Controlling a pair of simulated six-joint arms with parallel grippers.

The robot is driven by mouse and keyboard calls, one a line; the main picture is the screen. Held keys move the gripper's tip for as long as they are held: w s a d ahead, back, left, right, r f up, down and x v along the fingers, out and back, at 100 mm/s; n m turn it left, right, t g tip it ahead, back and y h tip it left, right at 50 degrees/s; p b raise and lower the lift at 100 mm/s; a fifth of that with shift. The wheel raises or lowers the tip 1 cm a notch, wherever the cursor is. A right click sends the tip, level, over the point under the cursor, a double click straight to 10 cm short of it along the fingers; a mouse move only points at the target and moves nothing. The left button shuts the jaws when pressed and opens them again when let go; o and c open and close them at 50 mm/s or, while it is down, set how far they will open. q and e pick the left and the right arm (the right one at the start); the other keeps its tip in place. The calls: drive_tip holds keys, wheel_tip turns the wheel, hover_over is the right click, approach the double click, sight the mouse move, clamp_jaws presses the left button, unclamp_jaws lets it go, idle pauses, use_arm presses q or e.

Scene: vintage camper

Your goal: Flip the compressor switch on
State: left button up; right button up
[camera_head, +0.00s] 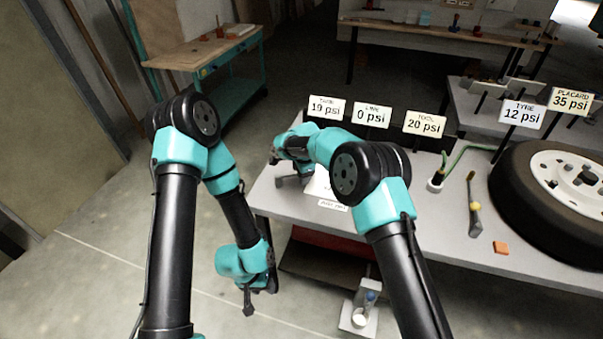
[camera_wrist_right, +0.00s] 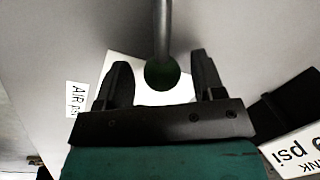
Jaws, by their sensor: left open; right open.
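My right gripper (camera_wrist_right: 160,74) is open above the bench (camera_head: 268,193), its fingers on either side of a grey rod (camera_wrist_right: 163,30) with a dark green round end (camera_wrist_right: 161,74). I cannot tell whether the fingers touch it, or whether it is the compressor switch. A white plate (camera_wrist_right: 140,92) lies beneath. In the head view my right arm hides most of that spot. My left gripper (camera_head: 260,299) is open and empty, hanging low in front of the bench's left end. The TANK sign (camera_head: 326,107) reads 19 psi and the LINE sign (camera_head: 371,115) reads 0 psi.
A TOOL sign (camera_head: 425,123) reads 20 psi. To the right are a green hose (camera_head: 457,152), a gauge tool (camera_head: 473,203), an orange block (camera_head: 501,247) and a wheel (camera_head: 510,195). A workbench (camera_head: 195,50) stands back left. Floor at left is clear.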

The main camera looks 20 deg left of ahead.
wheel_tip(320, 180, up, 17)
drive_tip(key=s+d, duration=0.2)
drive_tip(key=shift+s, duration=0.35)
drive_tip(key=shift+d, duration=0.1)
